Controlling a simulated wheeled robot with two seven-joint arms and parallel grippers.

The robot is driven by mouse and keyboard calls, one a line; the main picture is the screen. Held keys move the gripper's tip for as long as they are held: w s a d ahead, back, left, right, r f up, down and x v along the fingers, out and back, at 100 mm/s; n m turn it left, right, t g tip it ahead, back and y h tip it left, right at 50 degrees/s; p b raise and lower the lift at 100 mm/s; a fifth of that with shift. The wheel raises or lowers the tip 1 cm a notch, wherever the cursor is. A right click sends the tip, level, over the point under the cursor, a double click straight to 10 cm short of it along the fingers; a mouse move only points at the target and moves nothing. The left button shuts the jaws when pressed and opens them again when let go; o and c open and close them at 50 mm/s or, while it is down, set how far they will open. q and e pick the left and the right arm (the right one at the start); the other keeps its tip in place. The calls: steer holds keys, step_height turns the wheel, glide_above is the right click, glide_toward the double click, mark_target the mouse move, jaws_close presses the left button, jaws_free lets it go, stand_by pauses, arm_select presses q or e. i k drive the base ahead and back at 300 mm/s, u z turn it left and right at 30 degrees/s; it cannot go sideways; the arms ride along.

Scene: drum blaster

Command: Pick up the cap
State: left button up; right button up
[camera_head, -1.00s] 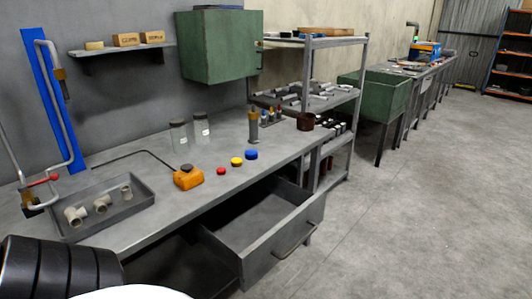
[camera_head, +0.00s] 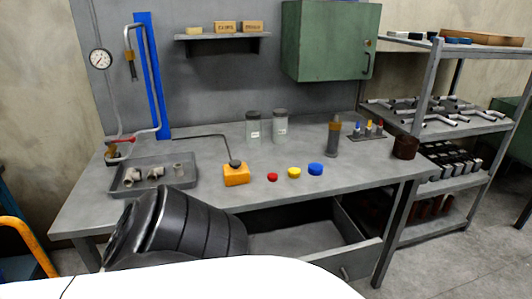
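Two clear jars with grey lids, a left jar (camera_head: 253,128) and a right jar (camera_head: 280,127), stand upright behind the caps. Neither of my grippers shows. A black, ribbed part of my own arm covers the bench's front edge at the lower left.
A grey tray (camera_head: 119,186) with pipe fittings sits at the left. A bottle-like tool (camera_head: 333,139) and a small rack (camera_head: 368,137) stand at the right. An open drawer (camera_head: 344,259) juts out below the bench. A green cabinet (camera_head: 325,42) hangs above.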

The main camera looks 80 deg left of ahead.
mark_target(294, 172)
steer(key=u, duration=2.25)
